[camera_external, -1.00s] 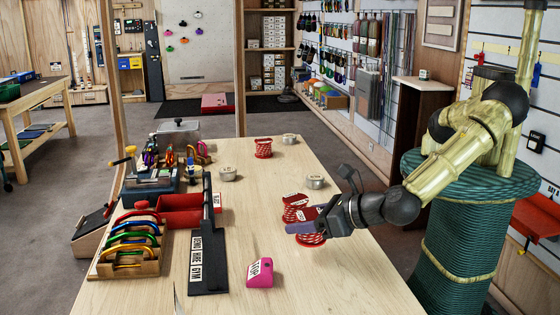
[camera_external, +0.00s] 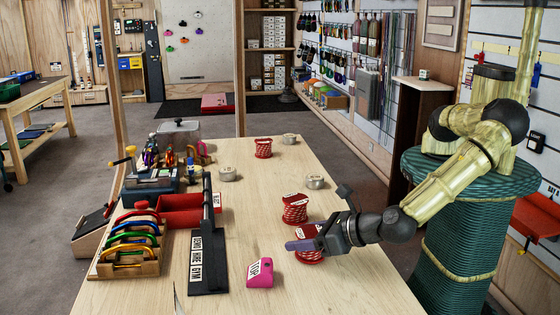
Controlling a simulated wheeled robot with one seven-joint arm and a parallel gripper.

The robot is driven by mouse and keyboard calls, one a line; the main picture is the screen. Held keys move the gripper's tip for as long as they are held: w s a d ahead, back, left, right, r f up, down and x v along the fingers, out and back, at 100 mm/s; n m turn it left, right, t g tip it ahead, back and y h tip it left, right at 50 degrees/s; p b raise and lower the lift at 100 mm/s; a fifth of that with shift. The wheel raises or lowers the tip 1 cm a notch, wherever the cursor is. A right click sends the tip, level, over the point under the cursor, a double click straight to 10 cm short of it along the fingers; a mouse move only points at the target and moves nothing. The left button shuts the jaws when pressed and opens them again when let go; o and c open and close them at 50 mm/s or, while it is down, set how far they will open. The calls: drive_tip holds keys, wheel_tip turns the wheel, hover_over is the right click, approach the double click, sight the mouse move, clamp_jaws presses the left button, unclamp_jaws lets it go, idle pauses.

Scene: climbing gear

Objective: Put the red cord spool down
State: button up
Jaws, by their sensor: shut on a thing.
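My gripper (camera_external: 300,244) is over the front right part of the wooden table, its fingers pointing left. It is shut on a red cord spool (camera_external: 309,258), which is upright and partly covered by the fingers. The spool's base is at or very close to the tabletop; I cannot tell if it touches. A second red cord spool (camera_external: 294,212) with a white label stands just behind it. A third red spool (camera_external: 263,148) stands farther back on the table.
A pink wedge block (camera_external: 260,273) lies left of and in front of the held spool. A black sign stand (camera_external: 207,262), a red tray (camera_external: 180,216) and a rack of coloured carabiners (camera_external: 128,262) fill the left side. Grey tape rolls (camera_external: 314,182) stand behind. The front right tabletop is clear.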

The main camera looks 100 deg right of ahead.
drive_tip(key=shift+f, duration=0.1)
drive_tip(key=o, duration=1)
drive_tip(key=shift+r, duration=0.2)
drive_tip(key=b+v, duration=0.1)
drive_tip(key=v, duration=1.1)
drive_tip(key=shift+f+b, duration=0.15)
drive_tip(key=shift+b, duration=0.15)
